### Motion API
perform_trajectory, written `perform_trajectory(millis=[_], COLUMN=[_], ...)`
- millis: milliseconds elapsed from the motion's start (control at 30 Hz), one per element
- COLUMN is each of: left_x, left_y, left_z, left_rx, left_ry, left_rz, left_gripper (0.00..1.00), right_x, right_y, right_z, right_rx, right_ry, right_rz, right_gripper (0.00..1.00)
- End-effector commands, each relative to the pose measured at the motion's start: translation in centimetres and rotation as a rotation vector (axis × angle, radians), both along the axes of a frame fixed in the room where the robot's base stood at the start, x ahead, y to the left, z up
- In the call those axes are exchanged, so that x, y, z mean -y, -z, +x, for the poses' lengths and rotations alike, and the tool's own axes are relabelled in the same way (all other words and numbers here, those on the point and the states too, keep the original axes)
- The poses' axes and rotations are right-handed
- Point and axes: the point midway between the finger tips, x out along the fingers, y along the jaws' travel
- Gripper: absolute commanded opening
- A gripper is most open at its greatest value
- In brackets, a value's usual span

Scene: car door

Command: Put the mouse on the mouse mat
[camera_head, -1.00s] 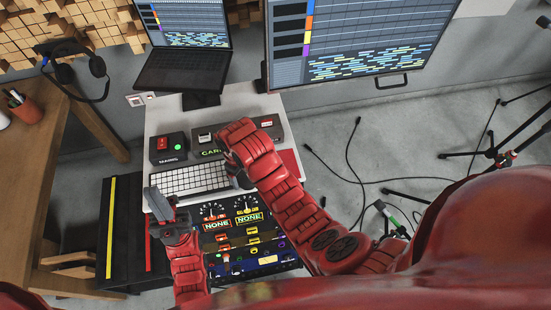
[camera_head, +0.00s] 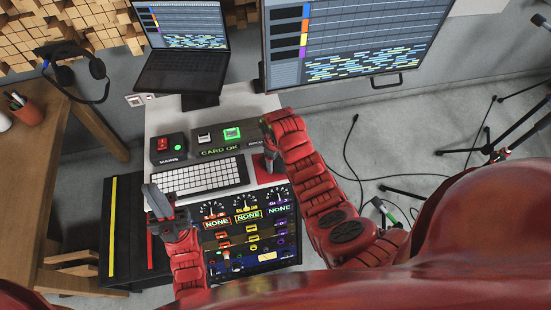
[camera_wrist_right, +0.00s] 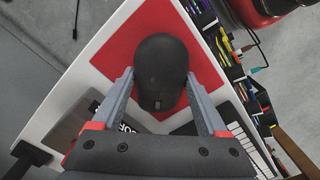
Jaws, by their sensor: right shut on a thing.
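The mouse (camera_wrist_right: 161,62) is dark and rounded. It lies between the two grey fingers of my right gripper (camera_wrist_right: 160,82) in the right wrist view. The red mouse mat (camera_wrist_right: 118,50) is under the mouse in that view; I cannot tell whether the mouse touches it. In the head view my right gripper (camera_head: 268,150) is over the mat (camera_head: 259,166) at the desk's right edge, and its hand and arm hide much of the mat. My left gripper (camera_head: 158,203) is left of the mixer panel, apart from the mat; its finger gap is unclear.
A white keyboard (camera_head: 198,178) lies left of the mat. A control box (camera_head: 218,140) reading "CARD OK" stands behind it. The mixer panel (camera_head: 245,230) is in front. A laptop (camera_head: 185,70) and a large monitor (camera_head: 350,40) are at the back. Cables lie on the floor at right.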

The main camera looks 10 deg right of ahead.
Motion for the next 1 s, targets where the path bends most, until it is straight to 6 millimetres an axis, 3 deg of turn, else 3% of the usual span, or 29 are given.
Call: perform_trajectory(millis=[400, 433, 567, 1000], left_x=[0.0, 0.0, 0.0, 0.0], left_y=[0.3, 0.2, 0.1, 0.2], left_z=[0.0, 0.0, 0.0, 0.0], left_rx=[0.000, 0.000, 0.000, 0.000], left_ry=[0.000, 0.000, 0.000, 0.000], left_rz=[0.000, 0.000, 0.000, 0.000], left_gripper=[0.00, 0.00, 0.00, 0.00], right_x=[0.0, 0.0, 0.0, 0.0], right_y=[0.9, 0.8, 0.7, -0.4], right_z=[0.0, 0.0, 0.0, 0.1], right_rx=[0.002, 0.002, 0.002, 0.002], right_ry=[-0.001, 0.000, 0.000, 0.001], right_rz=[-0.001, -0.001, -0.001, 0.001], right_gripper=[0.18, 0.78, 1.00, 1.00])
